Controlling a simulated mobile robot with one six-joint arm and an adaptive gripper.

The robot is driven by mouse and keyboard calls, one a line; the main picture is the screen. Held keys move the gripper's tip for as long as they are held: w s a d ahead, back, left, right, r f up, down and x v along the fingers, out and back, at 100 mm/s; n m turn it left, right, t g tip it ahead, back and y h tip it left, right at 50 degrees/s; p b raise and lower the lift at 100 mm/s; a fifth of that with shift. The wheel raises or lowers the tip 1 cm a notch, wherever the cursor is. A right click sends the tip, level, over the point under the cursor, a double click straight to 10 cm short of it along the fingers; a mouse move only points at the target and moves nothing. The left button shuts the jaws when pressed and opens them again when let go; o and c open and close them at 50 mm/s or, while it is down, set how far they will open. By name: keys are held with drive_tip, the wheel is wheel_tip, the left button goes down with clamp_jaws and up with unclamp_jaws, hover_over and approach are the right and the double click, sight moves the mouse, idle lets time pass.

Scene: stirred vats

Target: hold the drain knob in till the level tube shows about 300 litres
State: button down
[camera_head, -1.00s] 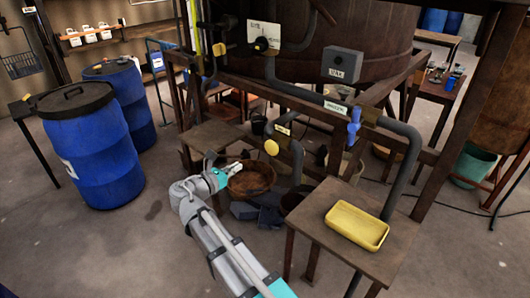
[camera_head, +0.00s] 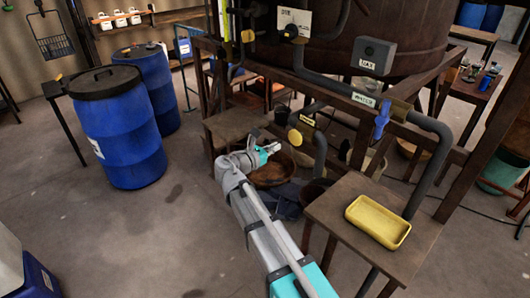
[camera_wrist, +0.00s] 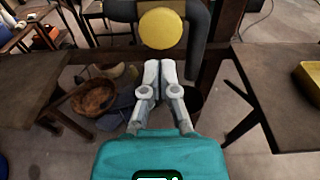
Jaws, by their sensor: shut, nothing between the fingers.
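A round yellow knob (camera_head: 295,137) sits on the pipe under the vat, beside a small yellow label too small to read; I take it for the drain knob. It shows face-on at the top of the wrist view (camera_wrist: 160,28). My gripper (camera_wrist: 160,66) is shut and empty, its tips just below the knob in that view; I see no clear contact. In the head view my gripper (camera_head: 274,149) is left of and slightly below the knob. A thin yellowish upright strip (camera_head: 228,22) at the vat's left may be the level tube; its level is unreadable.
A blue valve handle (camera_head: 381,122) is on the pipe labelled WATER. A yellow tray (camera_head: 378,222) stands on the right wooden table (camera_head: 334,207). A brown basin (camera_wrist: 94,97) lies below. Blue drums (camera_head: 118,130) stand left. The floor between drums and frame is clear.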

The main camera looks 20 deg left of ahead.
sight(294, 137)
drive_tip(key=x, duration=0.6)
drive_tip(key=shift+w+d+f+b, duration=0.1)
drive_tip(key=shift+w+d+b, duration=0.05)
drive_tip(key=shift+w+b, duration=0.2)
drive_tip(key=shift+w, duration=0.15)
drive_tip(key=shift+x, duration=0.9)
drive_tip(key=shift+w+d+r, duration=0.1)
drive_tip(key=shift+w+r, duration=0.05)
drive_tip(key=shift+r, duration=0.05)
idle(0.8)
idle(5.0)
